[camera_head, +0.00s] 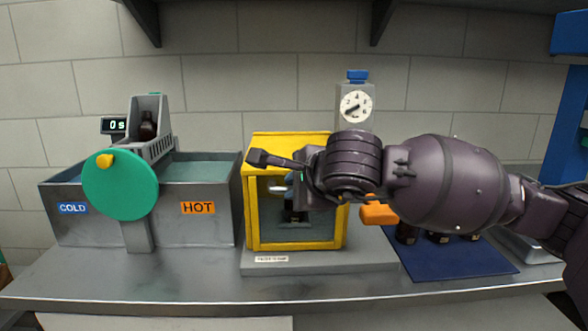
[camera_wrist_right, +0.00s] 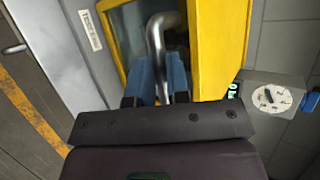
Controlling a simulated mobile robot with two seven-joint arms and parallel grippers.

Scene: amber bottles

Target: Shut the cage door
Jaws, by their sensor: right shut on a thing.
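The cage (camera_head: 294,142) is a yellow-framed box with a clear front, standing on a grey base at the middle of the counter. Its yellow-edged door (camera_head: 251,215) is at the front and looks about flush with the frame, but my arm covers part of it, so I cannot tell if a small gap is left. In the wrist view the bent metal door handle (camera_wrist_right: 155,38) runs between the blue fingers of my right gripper (camera_wrist_right: 160,82), which is shut on it. The gripper also shows in the head view (camera_head: 286,190), before the cage front. My left gripper is out of view.
COLD and HOT water basins (camera_head: 198,230) with a green disc (camera_head: 120,184) stand left of the cage. A dial gauge (camera_head: 356,106) stands behind it. Dark bottles (camera_head: 405,234) stand on a blue mat (camera_head: 462,262) at the right, under my arm. The front counter strip is clear.

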